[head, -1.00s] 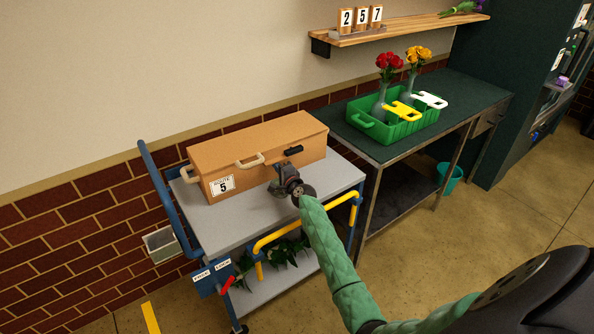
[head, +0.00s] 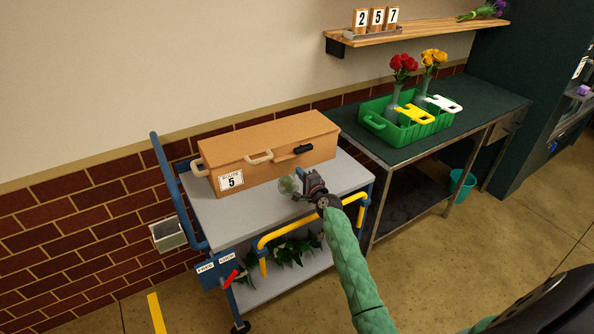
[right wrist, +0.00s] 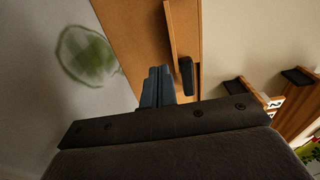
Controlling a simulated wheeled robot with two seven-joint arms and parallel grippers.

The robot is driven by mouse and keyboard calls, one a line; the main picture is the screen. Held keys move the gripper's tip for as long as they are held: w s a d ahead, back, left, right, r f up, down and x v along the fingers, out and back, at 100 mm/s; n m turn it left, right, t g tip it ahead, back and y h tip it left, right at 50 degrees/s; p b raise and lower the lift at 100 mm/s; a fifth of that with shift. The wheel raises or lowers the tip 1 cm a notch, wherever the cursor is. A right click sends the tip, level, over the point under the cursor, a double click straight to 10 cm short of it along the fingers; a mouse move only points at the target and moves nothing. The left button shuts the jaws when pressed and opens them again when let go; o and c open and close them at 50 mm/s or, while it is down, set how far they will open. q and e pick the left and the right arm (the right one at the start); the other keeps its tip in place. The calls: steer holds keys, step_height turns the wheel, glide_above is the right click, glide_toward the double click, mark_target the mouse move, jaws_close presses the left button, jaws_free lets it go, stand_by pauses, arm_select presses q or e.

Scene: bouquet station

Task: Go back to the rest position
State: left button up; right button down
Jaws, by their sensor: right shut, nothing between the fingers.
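My right gripper (head: 300,183) is shut and empty, just in front of the brown box on the cart, apart from its handles. Its closed fingers show in the right wrist view (right wrist: 158,88), with the box face and its dark handle (right wrist: 187,77) beyond them. The box (head: 270,152) is closed, with a "Route 5" label (head: 231,181), two pale handles and a dark one. A round, greenish, see-through blurred patch (head: 287,186) shows beside the fingers; I cannot tell what it is. My left gripper is not in view.
The grey cart top (head: 215,215) has a yellow rail (head: 300,226) at its front and leaves on its lower shelf. To the right, a dark table (head: 490,100) bears a green crate (head: 405,135) with two flower vases. A wooden shelf (head: 430,30) hangs above.

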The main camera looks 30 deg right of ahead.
steer(key=s, duration=0.4)
steer(key=shift+s+d+b, duration=0.2)
steer(key=shift+d+b, duration=0.1)
steer(key=shift+d, duration=0.05)
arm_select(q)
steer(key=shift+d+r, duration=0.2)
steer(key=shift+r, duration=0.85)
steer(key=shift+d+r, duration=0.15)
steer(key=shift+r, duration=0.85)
arm_select(e)
steer(key=shift+s+a+r, duration=0.1)
steer(key=shift+s, duration=0.3)
